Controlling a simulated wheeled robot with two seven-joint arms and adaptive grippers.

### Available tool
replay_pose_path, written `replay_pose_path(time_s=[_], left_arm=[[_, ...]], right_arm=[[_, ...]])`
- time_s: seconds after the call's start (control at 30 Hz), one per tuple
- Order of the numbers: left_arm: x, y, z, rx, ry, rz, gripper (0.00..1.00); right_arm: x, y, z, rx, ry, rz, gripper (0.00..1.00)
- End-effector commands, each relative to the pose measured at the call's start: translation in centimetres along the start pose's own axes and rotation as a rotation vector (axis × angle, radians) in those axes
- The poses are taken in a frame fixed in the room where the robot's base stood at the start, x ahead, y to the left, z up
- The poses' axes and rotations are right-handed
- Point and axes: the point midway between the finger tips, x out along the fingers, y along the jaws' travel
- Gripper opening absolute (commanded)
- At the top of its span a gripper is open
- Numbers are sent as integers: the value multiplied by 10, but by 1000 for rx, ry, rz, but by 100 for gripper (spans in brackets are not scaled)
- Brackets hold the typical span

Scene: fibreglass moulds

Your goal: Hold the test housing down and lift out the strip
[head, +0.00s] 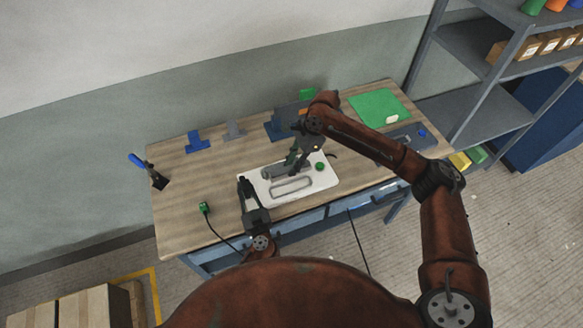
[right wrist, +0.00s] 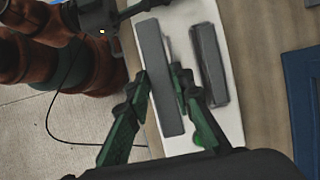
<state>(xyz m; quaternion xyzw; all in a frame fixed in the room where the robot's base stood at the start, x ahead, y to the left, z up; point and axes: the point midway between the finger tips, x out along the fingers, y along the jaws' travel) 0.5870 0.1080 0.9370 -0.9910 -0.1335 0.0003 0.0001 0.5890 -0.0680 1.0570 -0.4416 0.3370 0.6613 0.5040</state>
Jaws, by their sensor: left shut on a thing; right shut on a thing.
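The test housing (head: 325,181) is a flat white board on the bench with a green button (head: 320,167) and a long, empty-looking grey-rimmed slot (head: 292,187). My left gripper (head: 242,181) is shut at the housing's left end; its fingertips' exact contact is hard to see. My right gripper (head: 294,160) is over the housing, its green fingers on both sides of a long grey strip (right wrist: 160,75). The strip looks raised above the slot. A second grey bar (right wrist: 210,65) lies beside it on the white board. In the head view the fingers partly hide the strip.
Blue and grey stands (head: 198,141) line the bench's back. A green mat (head: 378,107) lies at the right rear. A green-ended cable (head: 204,208) lies at the front left. A blue-handled tool (head: 150,172) is at the left edge. Shelves (head: 490,100) stand right.

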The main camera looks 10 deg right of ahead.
Motion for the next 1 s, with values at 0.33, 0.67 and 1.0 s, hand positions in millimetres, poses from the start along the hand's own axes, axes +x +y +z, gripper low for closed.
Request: replay_pose_path(time_s=[0.33,0.67,1.0], left_arm=[[0,0,0,0,1,0,32],[-1,0,0,0,0,0,36],[-50,0,2,-1,-4,-1,36]], right_arm=[[0,0,0,0,0,-1,0],[0,0,0,0,0,-1,0],[0,0,0,0,0,-1,0]])
